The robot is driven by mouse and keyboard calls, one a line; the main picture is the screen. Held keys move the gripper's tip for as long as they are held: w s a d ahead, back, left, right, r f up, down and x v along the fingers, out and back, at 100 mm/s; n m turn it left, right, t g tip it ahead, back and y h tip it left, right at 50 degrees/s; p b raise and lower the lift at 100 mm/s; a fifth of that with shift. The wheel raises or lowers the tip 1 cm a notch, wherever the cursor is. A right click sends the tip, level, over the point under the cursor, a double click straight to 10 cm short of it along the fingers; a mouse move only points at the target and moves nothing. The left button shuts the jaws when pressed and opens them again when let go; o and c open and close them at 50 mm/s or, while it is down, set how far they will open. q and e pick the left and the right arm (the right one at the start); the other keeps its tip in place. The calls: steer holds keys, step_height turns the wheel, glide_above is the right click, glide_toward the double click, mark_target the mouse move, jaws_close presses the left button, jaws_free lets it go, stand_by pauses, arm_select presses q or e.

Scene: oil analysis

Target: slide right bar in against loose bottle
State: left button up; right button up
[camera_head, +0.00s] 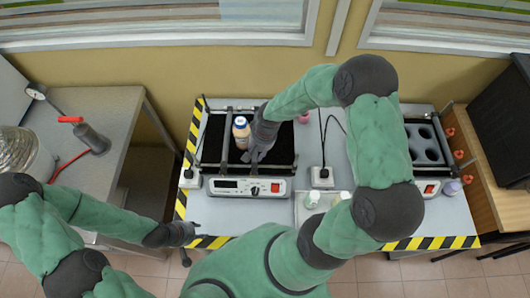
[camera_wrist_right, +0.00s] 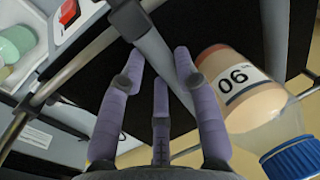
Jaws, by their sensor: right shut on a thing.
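The shaker (camera_head: 225,185) stands on the table with a black platform framed by metal bars. A bottle of amber-beige liquid (camera_head: 241,136) with a blue cap stands on the platform. My right gripper (camera_head: 256,153) is just right of the bottle, low over the platform. Its fingers (camera_wrist_right: 159,62) are closed around a grey bar (camera_wrist_right: 152,45), which runs beside the bottle. I cannot tell whether bar and bottle touch. My left gripper (camera_head: 186,234) is at the table's front left edge, its fingers unclear.
A second device with round holes (camera_head: 426,143) is at the right, partly behind my right arm. A tray with small bottles (camera_head: 312,199) is at the front middle. A pink item (camera_head: 303,117) lies behind. A side bench (camera_head: 100,105) stands at the left.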

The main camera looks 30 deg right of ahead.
steer(key=shift+w+a+b, duration=0.3)
steer(key=shift+w+a, duration=0.2)
steer(key=shift+a, duration=0.4)
steer(key=o, duration=1.1)
steer(key=shift+c, duration=0.2)
step_height(320, 180, up, 12)
steer(key=s+d, duration=0.1)
steer(key=d, duration=0.1)
steer(key=shift+s+f, duration=0.1)
